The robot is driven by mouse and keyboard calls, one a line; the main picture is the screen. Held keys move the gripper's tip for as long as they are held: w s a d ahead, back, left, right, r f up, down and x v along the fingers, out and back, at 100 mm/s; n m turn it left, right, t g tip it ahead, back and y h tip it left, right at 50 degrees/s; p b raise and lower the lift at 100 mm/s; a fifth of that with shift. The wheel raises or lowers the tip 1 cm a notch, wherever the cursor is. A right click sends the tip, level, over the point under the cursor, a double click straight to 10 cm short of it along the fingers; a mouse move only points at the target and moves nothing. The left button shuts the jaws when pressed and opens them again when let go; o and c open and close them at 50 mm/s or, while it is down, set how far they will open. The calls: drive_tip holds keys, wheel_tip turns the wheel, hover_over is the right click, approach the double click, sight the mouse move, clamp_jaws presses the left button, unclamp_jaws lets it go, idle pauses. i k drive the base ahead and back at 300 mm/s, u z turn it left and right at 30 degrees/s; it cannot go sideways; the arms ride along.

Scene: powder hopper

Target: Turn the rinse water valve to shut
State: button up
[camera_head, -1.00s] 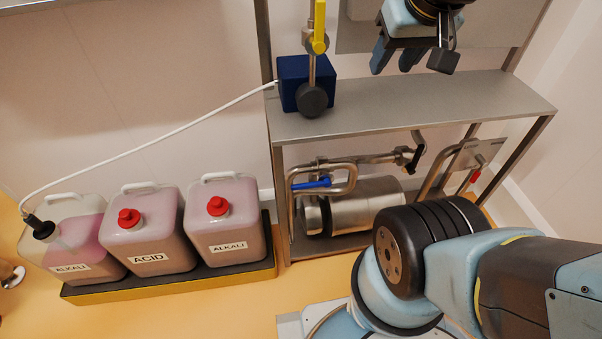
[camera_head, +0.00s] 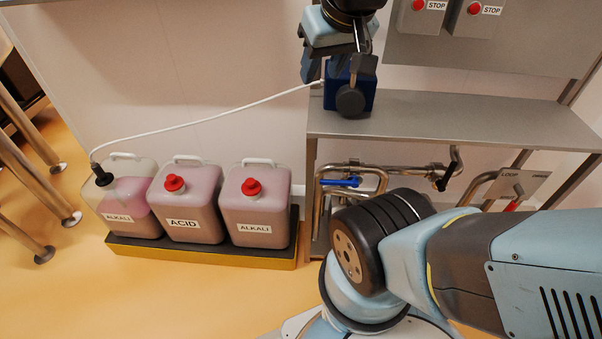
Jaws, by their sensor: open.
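My gripper (camera_head: 337,70) hangs at top centre with its jaws open, fingers pointing down. It is in front of or above the dark blue pump box (camera_head: 340,95) on the steel shelf; I cannot tell whether they touch. The pipe and any yellow handle above that box are hidden behind my gripper. A blue lever valve (camera_head: 340,182) sits on the steel pipework under the shelf, its lever lying roughly level. A black-handled valve (camera_head: 446,178) is to its right, and a red handle (camera_head: 515,200) is by the LOOP plate. No readable label marks the rinse water valve.
Several labelled jugs, two ALKALI (camera_head: 258,212) and one ACID (camera_head: 192,207), stand in a black and yellow tray (camera_head: 205,253) on the left. A white hose (camera_head: 215,117) runs from a jug to the pump box. The shelf (camera_head: 460,122) is clear on the right.

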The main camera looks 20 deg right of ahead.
sight(354, 183)
drive_tip(key=u, duration=0.6)
drive_tip(key=k, duration=0.55)
drive_tip(key=u, duration=2.7)
drive_tip(key=i, duration=0.1)
drive_tip(key=z, duration=4.65)
